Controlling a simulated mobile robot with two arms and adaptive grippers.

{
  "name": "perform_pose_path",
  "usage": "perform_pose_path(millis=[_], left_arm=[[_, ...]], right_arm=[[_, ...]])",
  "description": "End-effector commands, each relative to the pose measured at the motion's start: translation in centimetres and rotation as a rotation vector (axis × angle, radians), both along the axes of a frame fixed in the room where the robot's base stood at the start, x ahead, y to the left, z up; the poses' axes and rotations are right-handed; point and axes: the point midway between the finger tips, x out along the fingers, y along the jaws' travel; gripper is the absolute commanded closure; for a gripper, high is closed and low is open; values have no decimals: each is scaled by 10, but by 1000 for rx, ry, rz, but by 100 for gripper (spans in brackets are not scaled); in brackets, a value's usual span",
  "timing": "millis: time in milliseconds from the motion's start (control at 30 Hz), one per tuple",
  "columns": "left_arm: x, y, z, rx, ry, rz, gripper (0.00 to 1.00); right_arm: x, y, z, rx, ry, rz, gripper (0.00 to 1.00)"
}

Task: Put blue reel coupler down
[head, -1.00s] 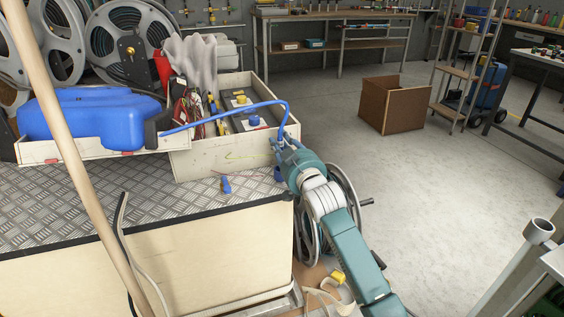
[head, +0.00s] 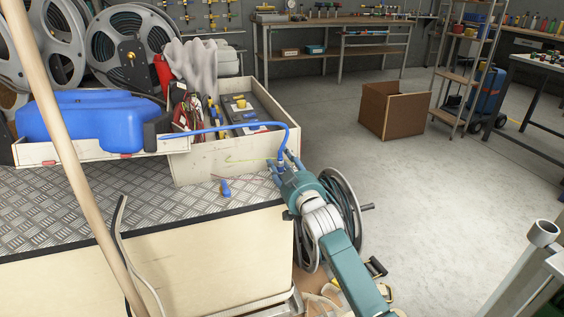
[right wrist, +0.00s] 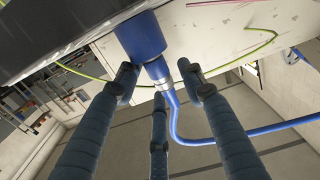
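The blue reel coupler (right wrist: 142,38) shows in the right wrist view, with a narrower neck and metal ferrule leading into the blue hose (right wrist: 235,135). In the head view my right gripper (head: 286,162) is at the right corner of the metal bed, and the coupler is hidden by the fingers. The hose (head: 240,128) arches from the left into them. My left gripper is not in view.
A small blue piece (head: 226,188) lies on the tread-plate bed (head: 110,205). An open box of tools (head: 220,162) and a blue tank (head: 85,118) stand behind. A hose reel (head: 345,205) is beside my right arm.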

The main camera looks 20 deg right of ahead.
Motion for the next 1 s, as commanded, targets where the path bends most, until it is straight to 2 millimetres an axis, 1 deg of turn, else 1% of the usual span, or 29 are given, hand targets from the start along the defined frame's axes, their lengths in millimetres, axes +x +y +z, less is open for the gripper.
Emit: perform_pose_path(millis=[200, 300, 367, 467, 500, 700, 800, 900, 1000], left_arm=[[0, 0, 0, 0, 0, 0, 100], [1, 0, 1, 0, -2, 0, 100], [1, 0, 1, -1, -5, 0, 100], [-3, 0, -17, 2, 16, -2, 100], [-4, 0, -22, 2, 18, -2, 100], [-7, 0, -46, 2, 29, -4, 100], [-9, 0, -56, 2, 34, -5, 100], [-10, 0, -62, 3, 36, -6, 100], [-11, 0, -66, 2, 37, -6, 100]], right_arm=[[0, 0, 0, 0, 0, 0, 59], [0, 0, 4, 0, -1, 0, 59], [-5, 0, 3, 0, 1, 0, 59], [-20, -1, 3, 0, 2, 1, 59], [-28, -1, 4, 0, 2, 1, 59], [-73, -3, 4, 0, 3, 0, 59], [-92, -4, 4, 0, 1, 1, 59], [-106, -5, 3, 0, 2, 1, 59], [-115, -5, 4, 0, 1, 0, 59]])
